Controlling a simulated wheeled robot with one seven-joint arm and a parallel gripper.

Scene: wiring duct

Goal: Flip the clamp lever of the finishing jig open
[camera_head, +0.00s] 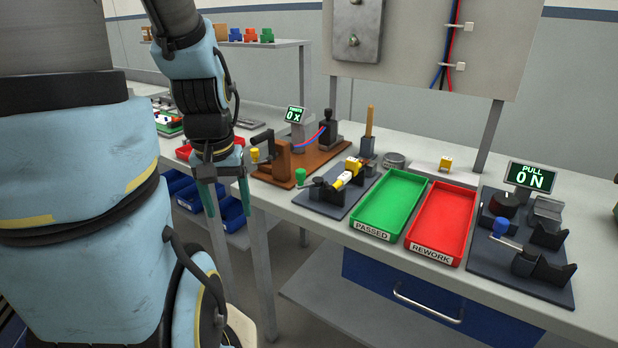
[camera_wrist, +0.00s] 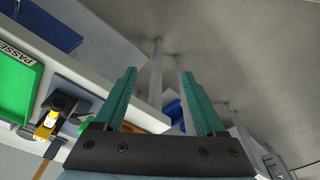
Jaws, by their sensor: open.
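A dark base plate (camera_head: 330,203) near the bench's front edge, apparently the finishing jig, holds a yellow and white piece (camera_head: 346,180). A black lever with a green knob (camera_head: 300,176) stands at its left end; its exact angle is hard to tell. The yellow piece also shows at the left of the wrist view (camera_wrist: 48,126). My gripper (camera_head: 230,208) hangs left of the jig, apart from it, in front of the bench's left end. Its teal fingers are spread and empty, also in the wrist view (camera_wrist: 158,74).
A green PASSED tray (camera_head: 391,204) and a red REWORK tray (camera_head: 443,221) lie right of the jig. A brown fixture (camera_head: 278,164) with a yellow knob stands behind it. A pull tester (camera_head: 520,255) is at the far right. Blue bins (camera_head: 235,214) sit below, behind my gripper.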

